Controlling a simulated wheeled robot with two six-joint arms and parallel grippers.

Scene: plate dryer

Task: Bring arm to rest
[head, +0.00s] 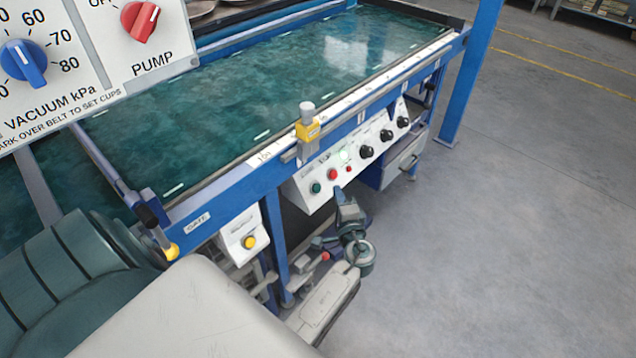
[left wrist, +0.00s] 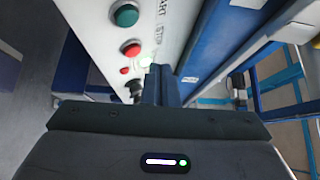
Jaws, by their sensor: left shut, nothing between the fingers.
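My left gripper (head: 342,192) is in front of the lower edge of the white control panel (head: 307,203) in the head view. Its fingers are together and empty; they also show in the left wrist view (left wrist: 161,80), pointing along the panel. The panel carries a green button (head: 316,187), a red button (head: 332,174), a lit green lamp and several black knobs. In the left wrist view the green button (left wrist: 125,15) and red button (left wrist: 131,48) are ahead of the fingers, up and to the left. I cannot tell whether the fingertips touch the panel. My right gripper is not in view.
The blue-framed dryer table (head: 250,90) has a wet-looking green belt. A yellow clamp (head: 307,128) sits on its front rail. A white box with a yellow button (head: 242,238) hangs below the rail. A pump and vacuum panel (head: 85,60) fills the upper left. Floor to the right is clear.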

